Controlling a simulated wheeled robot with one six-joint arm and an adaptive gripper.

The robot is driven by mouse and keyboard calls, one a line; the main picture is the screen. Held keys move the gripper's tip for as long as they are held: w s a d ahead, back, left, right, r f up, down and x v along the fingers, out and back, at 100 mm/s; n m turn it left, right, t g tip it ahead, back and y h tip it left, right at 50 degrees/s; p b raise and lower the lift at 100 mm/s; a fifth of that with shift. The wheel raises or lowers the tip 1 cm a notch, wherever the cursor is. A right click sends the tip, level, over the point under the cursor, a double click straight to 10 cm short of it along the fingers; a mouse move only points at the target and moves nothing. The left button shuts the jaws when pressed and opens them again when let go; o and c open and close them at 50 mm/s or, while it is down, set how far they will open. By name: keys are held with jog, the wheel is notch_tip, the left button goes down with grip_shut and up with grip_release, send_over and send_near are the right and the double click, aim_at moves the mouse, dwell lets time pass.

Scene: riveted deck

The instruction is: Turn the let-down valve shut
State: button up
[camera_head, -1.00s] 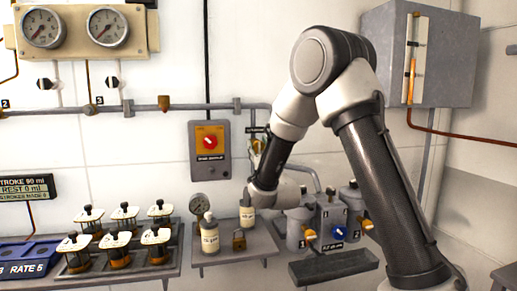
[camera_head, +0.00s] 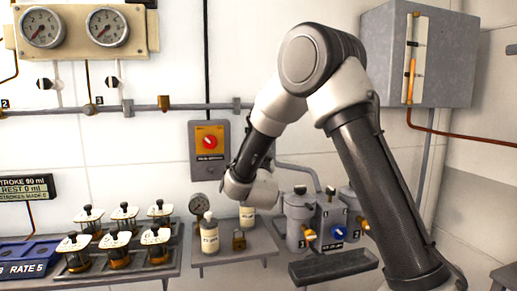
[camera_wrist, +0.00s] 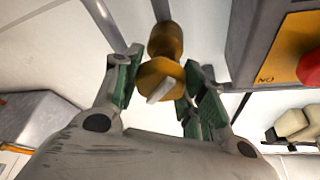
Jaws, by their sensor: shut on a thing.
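The let-down valve (camera_wrist: 160,72) shows in the wrist view as a brass-coloured body on a pipe, with a pale lever (camera_wrist: 162,90) on its near face, slanted in the picture. My gripper (camera_wrist: 163,84) has its green-padded fingers on both sides of the valve's front end and is shut on it. The exact contact of the pads on the lever is partly hidden. In the head view my wrist is in front of the wall below the pipe, and my arm hides the valve and my fingertips.
A grey box with a red knob on an orange plate (camera_head: 209,141) is just left of my forearm. Below are a shelf with bottles (camera_head: 209,236), a small pressure gauge (camera_head: 199,203) and grey canisters (camera_head: 299,218). A grey wall box (camera_head: 455,55) is at the upper right.

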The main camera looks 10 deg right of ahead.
jog(key=m+g+h, duration=0.1)
jog(key=m, duration=0.5)
jog(key=shift+g+h, duration=0.4)
jog(key=m+g, duration=0.1)
jog(key=m, duration=0.1)
jog(key=m+g, duration=0.1)
jog(key=m, duration=0.2)
jog(key=shift+h, duration=0.4)
jog(key=shift+f+m, duration=0.1)
jog(key=shift+m, duration=0.3)
jog(key=o, duration=1)
jog(key=shift+o, duration=0.2)
jog(key=r+v, duration=0.1)
jog(key=v, duration=1.1)
jog(key=shift+f, duration=0.35)
